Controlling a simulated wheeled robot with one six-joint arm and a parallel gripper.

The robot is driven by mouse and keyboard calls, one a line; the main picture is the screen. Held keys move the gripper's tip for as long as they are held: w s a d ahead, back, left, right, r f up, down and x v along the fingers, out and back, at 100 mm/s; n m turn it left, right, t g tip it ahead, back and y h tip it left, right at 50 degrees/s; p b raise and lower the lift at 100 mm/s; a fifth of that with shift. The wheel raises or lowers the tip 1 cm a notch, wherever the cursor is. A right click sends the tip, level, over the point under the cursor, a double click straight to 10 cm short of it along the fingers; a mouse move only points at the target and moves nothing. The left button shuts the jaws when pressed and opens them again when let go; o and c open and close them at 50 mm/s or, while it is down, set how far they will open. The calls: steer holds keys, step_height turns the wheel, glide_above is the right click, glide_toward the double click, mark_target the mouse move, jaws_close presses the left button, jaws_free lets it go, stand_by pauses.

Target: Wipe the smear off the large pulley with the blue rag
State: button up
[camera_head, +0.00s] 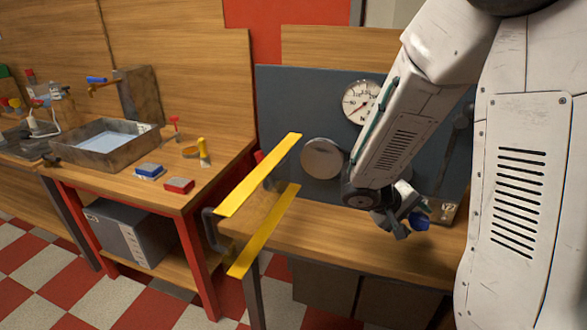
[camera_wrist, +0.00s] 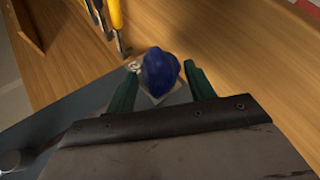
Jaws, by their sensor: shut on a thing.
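My gripper (camera_head: 405,222) is low over the right part of the wooden bench, in front of the dark panel. It is shut on the blue rag (camera_head: 419,220). In the wrist view the rag (camera_wrist: 160,72) is a bunched dark blue lump between the two green fingers of my gripper (camera_wrist: 162,82). A round grey disc (camera_head: 322,158) on the panel may be the large pulley; it is left of my gripper and apart from it. I cannot make out a smear on it.
A dial gauge (camera_head: 360,101) sits on the dark panel (camera_head: 290,95), partly behind my arm. Two yellow bars (camera_head: 262,232) stick out at the bench's left end. A small metal plate (camera_head: 447,213) is right of my gripper. The left bench holds a grey tray (camera_head: 75,150) and small blocks.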

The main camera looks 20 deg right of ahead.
steer(key=w+a+r+n+t, duration=0.35)
steer(key=w+a+t, duration=0.2)
steer(key=a, duration=0.25)
steer(key=w+a+r+n+t, duration=0.2)
steer(key=w+a+n+t, duration=0.3)
steer(key=a, duration=0.4)
steer(key=w+a+r+n+t, duration=0.3)
steer(key=w+a+t, duration=0.2)
steer(key=w+a, duration=0.25)
steer(key=shift+x, duration=2.5)
steer(key=shift+w+d+r, duration=0.15)
steer(key=shift+w+d, duration=0.45)
steer(key=shift+d, duration=0.05)
steer(key=shift+s+d, duration=0.75)
steer(key=shift+d, duration=0.25)
steer(key=shift+s+d, duration=0.75)
steer(key=shift+d, duration=0.25)
steer(key=shift+s+d, duration=0.75)
steer(key=shift+d, duration=0.25)
